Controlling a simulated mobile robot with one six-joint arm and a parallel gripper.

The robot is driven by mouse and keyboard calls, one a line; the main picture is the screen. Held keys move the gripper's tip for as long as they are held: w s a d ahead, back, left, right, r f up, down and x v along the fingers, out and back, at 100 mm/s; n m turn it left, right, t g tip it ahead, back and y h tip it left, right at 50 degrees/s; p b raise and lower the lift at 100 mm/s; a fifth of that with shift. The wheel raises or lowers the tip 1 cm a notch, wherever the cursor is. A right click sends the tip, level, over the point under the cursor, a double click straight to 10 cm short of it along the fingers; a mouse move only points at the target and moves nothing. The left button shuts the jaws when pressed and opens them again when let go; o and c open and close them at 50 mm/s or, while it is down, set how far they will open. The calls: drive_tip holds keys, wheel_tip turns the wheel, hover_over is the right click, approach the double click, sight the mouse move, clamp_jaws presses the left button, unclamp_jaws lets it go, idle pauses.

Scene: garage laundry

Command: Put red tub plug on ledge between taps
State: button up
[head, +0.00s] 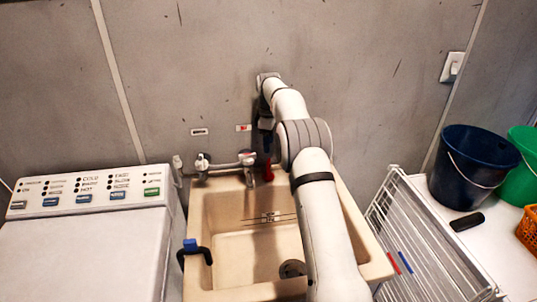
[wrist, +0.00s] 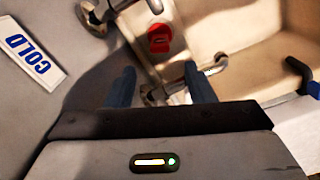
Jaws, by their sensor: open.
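The red tub plug (wrist: 159,38) shows in the wrist view on the pale ledge at the back of the sink, between metal tap fittings. A red patch (head: 268,171) beside the spout in the head view seems to be the same plug. One tap (wrist: 95,14) is at the upper left of the wrist view. Another metal fitting (wrist: 152,95) shows between my fingers, partly hidden. My gripper (wrist: 157,72) is open, its two blue fingers apart with nothing held; the plug lies beyond the fingertips. In the head view my arm hides the right end of the ledge.
The beige sink (head: 204,228) has a dark hooked thing (head: 193,252) with a blue top on its left rim. A washing machine (head: 90,245) stands left. A white rack (head: 425,240) and a dark blue bucket (head: 470,165) are right. The wall is close behind the taps.

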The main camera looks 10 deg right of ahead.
drive_tip(key=shift+s+r, duration=0.15)
drive_tip(key=shift+r, duration=0.65)
drive_tip(key=s+r+m+t, duration=0.1)
drive_tip(key=s+r+m, duration=0.2)
drive_tip(key=s+r, duration=0.6)
drive_tip(key=s+r+m+t, duration=0.1)
drive_tip(key=s+r+m, duration=0.35)
drive_tip(key=s, duration=0.75)
drive_tip(key=s+f+m, duration=0.3)
drive_tip(key=s, duration=1)
drive_tip(key=s+f+m+t, duration=0.1)
drive_tip(key=s+f+m, duration=0.2)
drive_tip(key=s, duration=1.1)
